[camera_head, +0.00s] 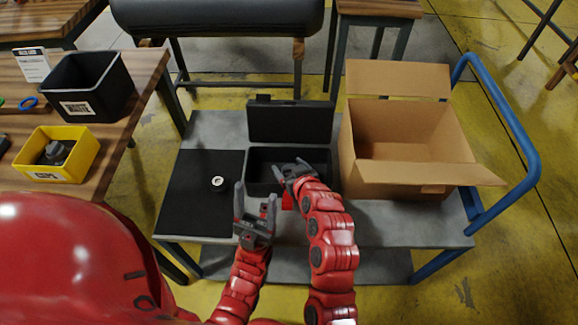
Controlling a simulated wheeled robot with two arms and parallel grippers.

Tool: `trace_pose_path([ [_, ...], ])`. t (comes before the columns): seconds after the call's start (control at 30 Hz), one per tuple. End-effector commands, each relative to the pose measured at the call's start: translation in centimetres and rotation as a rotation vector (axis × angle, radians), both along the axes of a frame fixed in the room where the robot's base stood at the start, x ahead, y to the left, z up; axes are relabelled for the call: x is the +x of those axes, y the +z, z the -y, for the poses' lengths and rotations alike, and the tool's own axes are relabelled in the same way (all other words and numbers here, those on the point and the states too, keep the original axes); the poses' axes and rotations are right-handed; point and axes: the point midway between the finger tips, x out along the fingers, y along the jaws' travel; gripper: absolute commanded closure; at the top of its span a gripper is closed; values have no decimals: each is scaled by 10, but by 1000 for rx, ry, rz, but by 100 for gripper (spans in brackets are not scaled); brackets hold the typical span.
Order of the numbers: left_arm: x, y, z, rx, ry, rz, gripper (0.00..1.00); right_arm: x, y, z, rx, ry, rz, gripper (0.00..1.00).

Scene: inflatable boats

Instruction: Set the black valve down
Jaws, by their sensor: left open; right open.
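A small round part with a pale top and dark centre (218,183) lies on the black mat (190,215) at the left of the grey cart; it may be the black valve, but it is too small to tell. My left gripper (256,198) is open and empty, to the right of this part and apart from it, near the mat's right edge. My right gripper (291,170) is open at the front of the open black case (290,122), over its front edge. The case's inside is dark and partly hidden by this gripper.
An open cardboard box (400,175) stands on the cart (400,225) at the right, by the blue handle (510,120). A wooden table at left holds a black bin (110,95) and a yellow bin (85,160) with a dark part inside. The mat is mostly clear.

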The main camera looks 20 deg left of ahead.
Motion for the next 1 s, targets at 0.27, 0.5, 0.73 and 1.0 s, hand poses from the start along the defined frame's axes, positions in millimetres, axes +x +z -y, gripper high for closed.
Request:
trace_pose_path([
  [0.27, 0, 1, 0, 0, 0, 0, 35, -13, 10, 11, 2, -1, 2, 21],
  [0.5, 0, 3, 0, 0, 0, 0, 35, -43, 31, 35, 1, 0, 2, 21],
  [0.73, 0, 7, 0, 0, 0, 0, 35, -68, 50, 58, 0, -1, 3, 21],
  [1.0, 0, 9, 0, 0, 0, 0, 35, -81, 58, 67, -1, 0, 1, 21],
])
